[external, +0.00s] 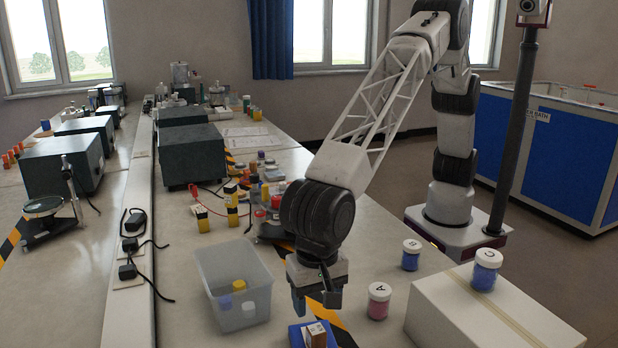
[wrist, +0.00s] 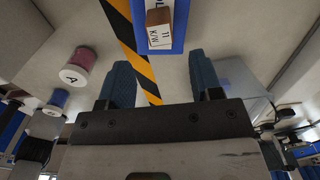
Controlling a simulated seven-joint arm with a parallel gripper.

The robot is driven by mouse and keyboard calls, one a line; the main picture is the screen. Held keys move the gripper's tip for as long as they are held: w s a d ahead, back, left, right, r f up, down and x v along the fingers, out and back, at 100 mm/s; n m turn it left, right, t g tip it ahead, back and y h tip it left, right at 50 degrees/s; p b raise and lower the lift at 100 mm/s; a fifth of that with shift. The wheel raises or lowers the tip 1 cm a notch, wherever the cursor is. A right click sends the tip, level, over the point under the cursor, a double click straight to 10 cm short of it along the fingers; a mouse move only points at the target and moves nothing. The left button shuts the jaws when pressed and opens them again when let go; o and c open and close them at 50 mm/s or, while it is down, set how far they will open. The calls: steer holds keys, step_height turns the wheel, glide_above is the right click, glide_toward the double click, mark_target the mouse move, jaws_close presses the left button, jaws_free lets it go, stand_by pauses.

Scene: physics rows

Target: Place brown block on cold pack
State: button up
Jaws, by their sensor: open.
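The blue cold pack (external: 296,334) lies on the bench at the bottom of the external view, partly cut off by the frame edge. It also shows at the top of the wrist view (wrist: 179,28). The brown block (external: 318,337), with a white lettered face, appears to rest on the cold pack. In the wrist view the brown block (wrist: 158,17) lies within the blue outline. My gripper (external: 317,299) is open and empty, just above and behind the block, apart from it. In the wrist view both fingers of my gripper (wrist: 161,72) are spread, with the block beyond their tips.
A clear bin (external: 232,290) with several small containers stands left of my gripper. A pink jar (external: 379,301), a blue jar (external: 411,255) and a white box (external: 480,315) bearing another blue jar (external: 486,269) stand to the right. Striped tape (external: 330,322) runs beneath.

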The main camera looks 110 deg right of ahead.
mark_target(316, 328)
steer(key=shift+r, duration=2.3)
steer(key=shift+d, duration=0.1)
